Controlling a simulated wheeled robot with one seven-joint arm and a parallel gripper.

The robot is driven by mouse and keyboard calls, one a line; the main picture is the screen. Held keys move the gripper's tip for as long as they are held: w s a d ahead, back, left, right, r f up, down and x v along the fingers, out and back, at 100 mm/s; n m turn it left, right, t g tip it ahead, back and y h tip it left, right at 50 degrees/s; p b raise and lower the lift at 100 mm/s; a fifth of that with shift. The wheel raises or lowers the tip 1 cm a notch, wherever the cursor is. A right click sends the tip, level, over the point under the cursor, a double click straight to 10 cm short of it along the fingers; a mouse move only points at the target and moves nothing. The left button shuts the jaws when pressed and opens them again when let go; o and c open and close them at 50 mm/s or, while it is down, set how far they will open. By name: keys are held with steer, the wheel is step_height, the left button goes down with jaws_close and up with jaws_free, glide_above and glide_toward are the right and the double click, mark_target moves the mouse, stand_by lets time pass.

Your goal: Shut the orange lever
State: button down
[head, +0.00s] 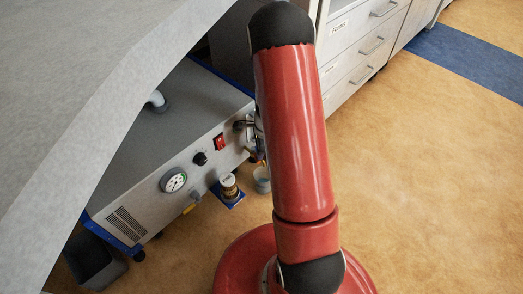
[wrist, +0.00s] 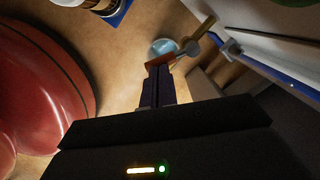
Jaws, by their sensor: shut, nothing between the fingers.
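In the wrist view my gripper (wrist: 157,77) is shut and empty, its two dark fingers together. Right at its fingertips is the orange lever (wrist: 161,61), a short orange-brown bar running to a round grey joint (wrist: 190,47) on a valve. Whether the fingertips touch the lever or only lie in front of it, I cannot tell. A brass-yellow piece (wrist: 205,27) rises from the same joint. In the head view my red arm covers most of the valve area, and the lever and gripper cannot be made out clearly.
A grey machine (head: 165,165) with a gauge (head: 174,181) and red switch (head: 219,142) stands left of my arm. A pale blue cup (head: 262,181) and brown jar (head: 229,186) are by its front. White drawers (head: 350,45) stand behind. The floor at right is clear.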

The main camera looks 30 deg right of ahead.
steer(key=shift+a+m+p, duration=0.3)
steer(key=shift+a+m, duration=0.1)
steer(key=shift+m, duration=0.5)
steer(key=shift+a, duration=0.35)
stand_by(0.7)
stand_by(0.9)
steer(key=shift+w+d+p, duration=0.4)
steer(key=shift+w+d, duration=0.2)
step_height(320, 180, up, 8)
steer(key=p, duration=0.2)
steer(key=shift+s+d+f, duration=0.15)
steer(key=shift+s+d, duration=0.1)
steer(key=shift+d, duration=0.2)
